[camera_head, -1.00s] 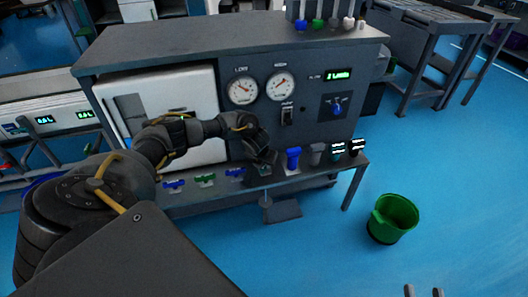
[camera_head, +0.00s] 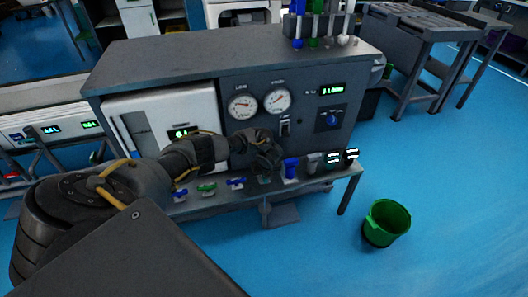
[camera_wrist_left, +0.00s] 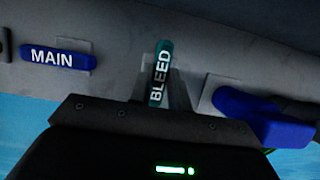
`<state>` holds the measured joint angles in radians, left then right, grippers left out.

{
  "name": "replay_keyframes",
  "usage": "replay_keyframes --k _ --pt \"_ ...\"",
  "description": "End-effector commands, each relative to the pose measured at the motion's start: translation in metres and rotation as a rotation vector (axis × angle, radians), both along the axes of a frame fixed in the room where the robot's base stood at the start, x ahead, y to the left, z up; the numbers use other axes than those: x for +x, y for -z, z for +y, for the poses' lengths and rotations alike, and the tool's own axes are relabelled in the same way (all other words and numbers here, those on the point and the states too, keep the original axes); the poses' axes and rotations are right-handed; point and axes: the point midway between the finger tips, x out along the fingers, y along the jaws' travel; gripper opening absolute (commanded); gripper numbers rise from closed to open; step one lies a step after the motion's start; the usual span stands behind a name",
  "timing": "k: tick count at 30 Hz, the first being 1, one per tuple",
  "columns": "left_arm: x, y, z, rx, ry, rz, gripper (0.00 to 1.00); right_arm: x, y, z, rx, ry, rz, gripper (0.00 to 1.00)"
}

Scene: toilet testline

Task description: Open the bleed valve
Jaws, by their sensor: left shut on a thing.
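The bleed valve handle (camera_wrist_left: 161,62) is a teal bar with the white word BLEED, seen in the left wrist view. It stands upright in the picture, while the blue MAIN handle (camera_wrist_left: 57,58) beside it lies nearly level. My left gripper (camera_head: 266,178) is down at the front shelf of the test bench in the head view. It also shows in the left wrist view (camera_wrist_left: 157,98), shut on the lower end of the bleed handle. The fingertips partly hide that end. My right gripper is not in view.
The grey test bench (camera_head: 225,58) has two gauges and a blue knob (camera_head: 331,120). Other valve handles (camera_head: 207,187) line the shelf left of my gripper; a blue fitting (camera_head: 290,168) stands just right of it. A green bucket (camera_head: 386,222) stands on open floor.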

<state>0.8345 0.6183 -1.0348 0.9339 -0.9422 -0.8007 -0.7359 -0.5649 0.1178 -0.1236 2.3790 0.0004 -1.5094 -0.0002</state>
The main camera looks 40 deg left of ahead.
Motion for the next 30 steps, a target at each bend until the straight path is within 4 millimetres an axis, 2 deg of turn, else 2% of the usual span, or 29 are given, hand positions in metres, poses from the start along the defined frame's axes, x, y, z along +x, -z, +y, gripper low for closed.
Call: replay_keyframes --k 17,18,23,30 --pt "0.0006 -0.0001 -0.0006 -0.001 -0.036 -0.001 0.00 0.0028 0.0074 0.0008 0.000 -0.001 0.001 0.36" --pt "0.0006 -0.0001 -0.0005 -0.001 -0.036 -0.001 0.19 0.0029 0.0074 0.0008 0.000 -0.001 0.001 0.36" --pt "0.0005 -0.0001 -0.0004 0.000 -0.035 0.000 0.40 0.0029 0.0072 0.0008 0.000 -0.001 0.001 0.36" --pt "0.0005 -0.0003 -0.0003 0.000 -0.035 0.000 0.40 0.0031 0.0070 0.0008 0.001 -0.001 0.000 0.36"
